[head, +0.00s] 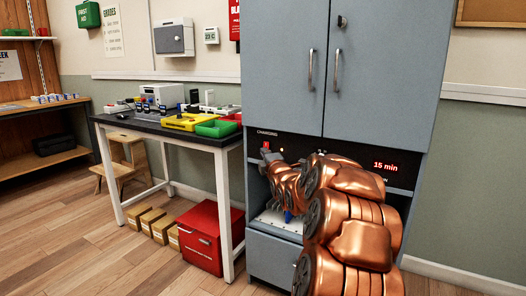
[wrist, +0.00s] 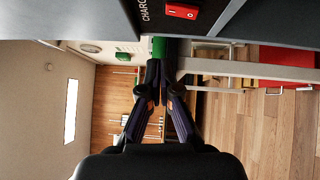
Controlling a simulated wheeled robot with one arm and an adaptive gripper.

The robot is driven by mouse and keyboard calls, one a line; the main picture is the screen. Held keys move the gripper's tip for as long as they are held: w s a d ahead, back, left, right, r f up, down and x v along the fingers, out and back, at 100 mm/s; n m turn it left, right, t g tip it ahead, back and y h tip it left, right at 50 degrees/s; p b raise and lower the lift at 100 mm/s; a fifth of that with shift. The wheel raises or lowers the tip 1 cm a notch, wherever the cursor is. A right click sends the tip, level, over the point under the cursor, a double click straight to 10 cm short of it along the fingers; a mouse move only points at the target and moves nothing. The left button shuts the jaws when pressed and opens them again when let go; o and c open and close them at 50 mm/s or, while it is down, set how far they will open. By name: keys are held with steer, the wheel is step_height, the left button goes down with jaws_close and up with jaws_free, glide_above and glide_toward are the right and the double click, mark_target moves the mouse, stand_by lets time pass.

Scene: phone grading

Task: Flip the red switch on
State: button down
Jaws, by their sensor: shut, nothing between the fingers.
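The red switch (wrist: 182,11) is a small rocker on the dark charging panel of the grey cabinet. It shows at the top of the wrist view, with light marks on its face; I cannot tell which side is pressed. In the head view the red switch (head: 266,146) is at the panel's left end, beside my gripper (head: 268,157). My gripper (wrist: 160,76) is shut and empty. In the wrist view its fingertips are below and left of the switch, apart from it in the picture. My copper arm hides much of the panel and the bay below.
The grey cabinet (head: 282,62) has two closed upper doors, and a display (head: 385,167) reads "15 min". A work table (head: 112,121) with a green tray (head: 217,128) and yellow item stands to the left. A red box (head: 198,236) sits under it. Floor at front left is clear.

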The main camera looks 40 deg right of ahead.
steer(key=shift+r+p+v, duration=0.15)
steer(key=shift+p+v, duration=0.05)
steer(key=shift+v, duration=0.9)
steer(key=shift+r+p+v, duration=0.2)
steer(key=shift+v, duration=0.85)
steer(key=shift+r, duration=0.1)
steer(key=s+a+r+m+g+y+p, duration=0.2)
steer(key=s+a+g+p, duration=0.1)
steer(key=a+p, duration=0.5)
steer(key=s+a+r+m+g+y+p, duration=0.25)
steer(key=a+p, duration=0.25)
steer(key=a, duration=0.4)
steer(key=s+a+r+m+g+y+p, duration=0.1)
steer(key=s+a+r+m+g+p, duration=0.15)
steer(key=a+p, duration=0.55)
steer(key=s+a+r+m+g+y+p, duration=0.1)
steer(key=s+a+r+m+g+p, duration=0.1)
steer(key=s, duration=0.8)
steer(key=s+a+r+m+g+p, duration=0.2)
steer(key=s+a+r+g+p, duration=0.3)
steer(key=s+a+p, duration=0.3)
steer(key=s+a+r+m+g+y+p, duration=0.1)
steer(key=s+a+p, duration=0.5)
steer(key=s, duration=0.7)
step_height(320, 180, up, 4)
steer(key=a+m+g, duration=0.1)
steer(key=g, duration=0.1)
steer(key=shift+s+a+f+m+g+y, duration=0.15)
steer(key=shift+s+a+m+g+y, duration=0.15)
steer(key=shift+s+a+y, duration=0.1)
